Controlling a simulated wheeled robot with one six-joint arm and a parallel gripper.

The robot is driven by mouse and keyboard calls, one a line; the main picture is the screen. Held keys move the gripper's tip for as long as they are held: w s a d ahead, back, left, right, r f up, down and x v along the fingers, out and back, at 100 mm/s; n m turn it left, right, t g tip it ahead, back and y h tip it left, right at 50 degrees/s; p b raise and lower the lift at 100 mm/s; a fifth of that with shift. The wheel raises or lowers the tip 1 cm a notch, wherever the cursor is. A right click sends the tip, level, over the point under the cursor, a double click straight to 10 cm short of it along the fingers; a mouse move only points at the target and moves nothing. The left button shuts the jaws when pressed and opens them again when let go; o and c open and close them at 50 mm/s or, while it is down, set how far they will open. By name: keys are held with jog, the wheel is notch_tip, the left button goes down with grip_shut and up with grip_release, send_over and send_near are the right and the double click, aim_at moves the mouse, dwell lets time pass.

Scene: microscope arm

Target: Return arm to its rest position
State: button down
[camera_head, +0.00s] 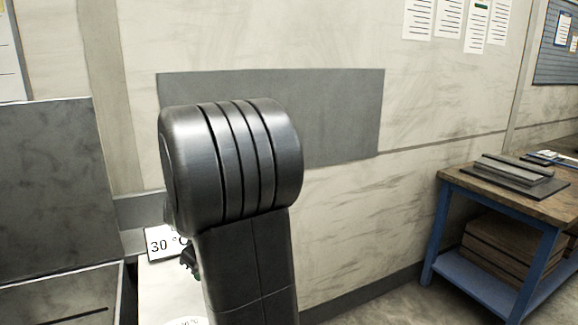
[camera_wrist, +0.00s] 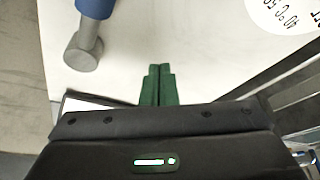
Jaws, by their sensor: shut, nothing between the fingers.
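My gripper (camera_wrist: 160,85) shows in the wrist view with its two green fingers together and nothing between them. It is above a white surface (camera_wrist: 130,50). A blue cylinder with a grey rounded end (camera_wrist: 84,50) is ahead and to the left of the fingers, apart from them. In the head view my dark arm fills the middle and hides most of what is behind it. A small dark and green bit shows at its left edge, too little to tell what it is.
A white sign reading 30 °C (camera_head: 163,242) is left of my arm. A round white label (camera_wrist: 285,12) is at the wrist view's top right. A grey panel (camera_head: 340,115) is on the wall behind. A wooden-topped blue bench (camera_head: 465,185) stands right, with floor before it.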

jog(key=shift+w+a+m+t+h+p, duration=0.2)
jog(key=shift+w+a+m, duration=0.2)
jog(key=shift+m, duration=0.35)
jog(key=shift+w+a+m+t+h+p, duration=0.15)
jog(key=shift+w+a+m+t, duration=0.15)
jog(key=shift+m, duration=0.45)
jog(key=shift+w, duration=0.15)
jog(key=shift+a, duration=0.1)
jog(key=shift+r, duration=0.1)
